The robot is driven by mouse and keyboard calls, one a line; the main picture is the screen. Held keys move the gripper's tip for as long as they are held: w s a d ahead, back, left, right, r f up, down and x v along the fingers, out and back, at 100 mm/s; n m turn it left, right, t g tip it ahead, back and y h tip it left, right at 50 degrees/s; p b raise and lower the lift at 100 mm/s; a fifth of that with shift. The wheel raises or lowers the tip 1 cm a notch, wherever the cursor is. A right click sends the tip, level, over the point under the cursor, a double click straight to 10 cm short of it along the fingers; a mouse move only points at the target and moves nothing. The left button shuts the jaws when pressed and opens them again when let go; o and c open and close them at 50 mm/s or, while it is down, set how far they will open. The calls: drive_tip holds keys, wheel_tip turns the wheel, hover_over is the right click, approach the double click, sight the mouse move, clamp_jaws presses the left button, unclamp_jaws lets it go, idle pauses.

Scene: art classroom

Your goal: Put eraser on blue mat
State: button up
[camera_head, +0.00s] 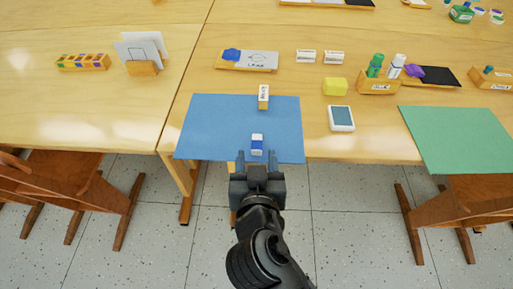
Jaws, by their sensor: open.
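The eraser (257,146) is a small white block with a blue band. It shows against the near part of the blue mat (210,125) and appears to rest on it, close to the mat's front edge. My gripper (257,156) is open at the table's front edge, with one finger to the left and one to the right of the eraser's near end. I cannot tell whether either finger touches it. The gripper body hides part of the mat's front edge.
A small wooden block with a white label (263,97) stands at the mat's far edge. Right of the mat are a yellow block (335,86), a white-framed pad (341,118) and a wooden holder with bottles (379,88). The mat's left and right parts are bare.

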drive_tip(key=v, duration=0.7)
drive_tip(key=shift+s, duration=0.3)
drive_tip(key=shift+r, duration=0.15)
drive_tip(key=s+d+f+n+g+y, duration=0.1)
drive_tip(key=s+d+f, duration=0.2)
drive_tip(key=s+d, duration=0.3)
drive_tip(key=s+d+f+n+g+y, duration=0.1)
drive_tip(key=s+d+f, duration=0.2)
drive_tip(key=s+d, duration=0.35)
drive_tip(key=s+d+r+m+t+h, duration=0.2)
drive_tip(key=s+d+r, duration=0.7)
drive_tip(key=s, duration=0.4)
drive_tip(key=shift+r+h, duration=0.3)
drive_tip(key=shift+r, duration=0.2)
